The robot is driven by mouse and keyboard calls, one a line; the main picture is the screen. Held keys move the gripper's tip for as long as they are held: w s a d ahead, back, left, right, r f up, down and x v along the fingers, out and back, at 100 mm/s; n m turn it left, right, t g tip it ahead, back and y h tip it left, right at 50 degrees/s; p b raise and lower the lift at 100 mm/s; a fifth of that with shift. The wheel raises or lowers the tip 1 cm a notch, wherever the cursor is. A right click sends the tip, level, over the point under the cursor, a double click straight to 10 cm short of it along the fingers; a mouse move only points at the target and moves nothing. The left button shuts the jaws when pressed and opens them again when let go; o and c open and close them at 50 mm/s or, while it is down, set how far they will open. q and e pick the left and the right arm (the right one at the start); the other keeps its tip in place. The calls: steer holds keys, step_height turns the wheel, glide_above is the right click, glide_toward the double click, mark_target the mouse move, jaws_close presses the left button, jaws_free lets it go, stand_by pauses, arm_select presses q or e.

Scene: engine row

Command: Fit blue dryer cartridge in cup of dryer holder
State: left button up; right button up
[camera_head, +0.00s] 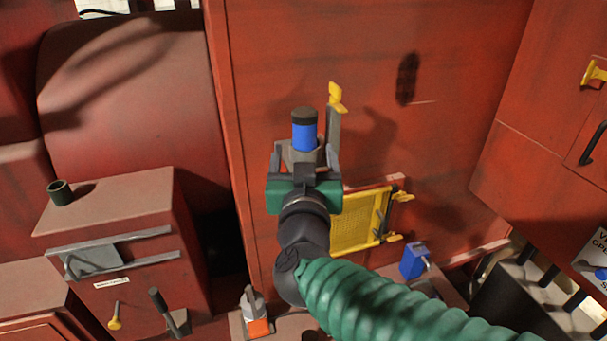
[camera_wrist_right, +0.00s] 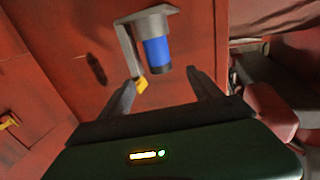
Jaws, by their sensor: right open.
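The blue dryer cartridge (camera_head: 305,136), with a dark cap, stands in the grey cup of the dryer holder (camera_head: 334,125) on the red wall. The holder is a grey bracket with a yellow lever. In the right wrist view the cartridge (camera_wrist_right: 157,52) hangs inverted from the cup (camera_wrist_right: 150,24); how deep it sits I cannot tell. My right gripper (camera_head: 304,152) is open and empty, with its fingers spread on either side of the cartridge's line. In the wrist view its fingertips (camera_wrist_right: 163,84) are just short of the cap. My left gripper is out of view.
A yellow mesh panel (camera_head: 356,222) and a blue padlock-like block (camera_head: 412,261) are below right. A red cabinet (camera_head: 120,205) with a dark green cup (camera_head: 60,192) stands at left. An orange-based grey part (camera_head: 257,312) is below. The wall above is mostly clear.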

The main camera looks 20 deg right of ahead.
steer(key=v, duration=0.3)
steer(key=shift+a, duration=0.25)
steer(key=shift+d+f, duration=0.1)
step_height(320, 180, down, 34)
steer(key=a+n+g+y+b, duration=0.1)
steer(key=n+g+y+b, duration=0.3)
steer(key=g+y+b, duration=0.45)
steer(key=s+d+f+g+h+b, duration=0.1)
steer(key=s+d+f+g+b, duration=0.2)
steer(key=s+f, duration=0.5)
steer(key=s+d+f+g+h+b, duration=0.2)
steer(key=s+f, duration=0.6)
steer(key=f, duration=0.4)
steer(key=shift+d+m+g+b, duration=0.4)
steer(key=shift+d+g+b, duration=0.25)
steer(key=shift+d+b, duration=0.3)
steer(key=shift+a+h, duration=0.1)
steer(key=shift+h, duration=0.15)
